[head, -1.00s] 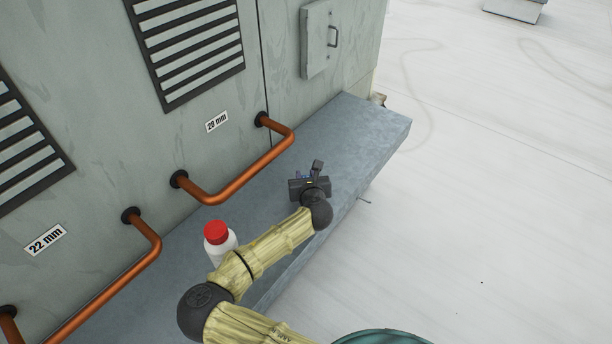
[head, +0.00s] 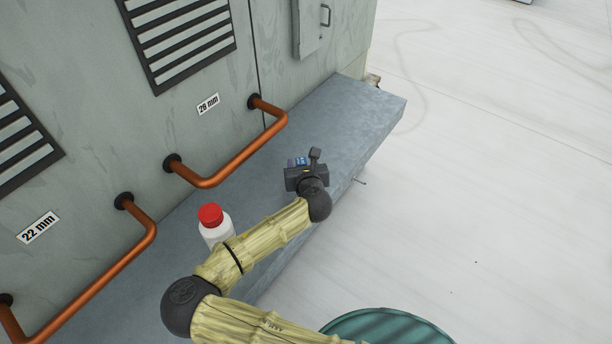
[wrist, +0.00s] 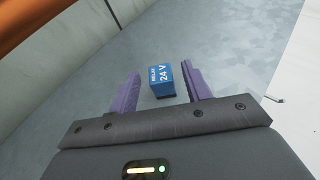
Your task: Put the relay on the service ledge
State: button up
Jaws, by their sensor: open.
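The relay (wrist: 162,80) is a small blue block with a white label reading RELAY 24 V. In the wrist view it sits on the grey metal service ledge (wrist: 229,62), between the two purple fingers of my gripper (wrist: 163,88). The fingers are open, with a gap on each side of the relay. In the head view the relay (head: 298,162) shows as a small blue patch just beyond my gripper (head: 301,167), over the ledge (head: 349,128). My gripper body hides part of it there.
A white bottle with a red cap (head: 211,216) stands on the ledge, close beside my arm. Copper pipes (head: 240,159) stick out from the grey cabinet wall along the ledge's back. The far right end of the ledge is clear.

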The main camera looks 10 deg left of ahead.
jog(key=v, duration=0.8)
jog(key=shift+b, duration=0.35)
jog(key=shift+w+d, duration=0.1)
jog(key=d+m, duration=0.1)
jog(key=d, duration=0.1)
jog(key=w+d+f+m+h, duration=0.1)
jog(key=d+m, duration=0.1)
jog(key=w+d+m+h, duration=0.1)
jog(key=d, duration=0.1)
jog(key=shift+w+f, duration=0.1)
jog(key=shift+f, duration=0.15)
jog(key=s+d+f+m+g+h, duration=0.2)
jog(key=d+f+m+g+h, duration=0.1)
jog(key=d+m, duration=0.6)
jog(key=s+d+f+m+g+h, duration=0.1)
jog(key=d+f+m+g+h, duration=0.15)
jog(key=d+m, duration=0.65)
jog(key=s+d+r+m+g+y, duration=0.1)
jog(key=s+d+r+m+g, duration=0.1)
jog(key=s+r+m, duration=0.4)
jog(key=s+d+r+m+g+y, duration=0.1)
jog(key=s+d+r+m+g, duration=0.1)
jog(key=s+r+m, duration=0.5)
jog(key=r+m, duration=0.1)
jog(key=m, duration=0.4)
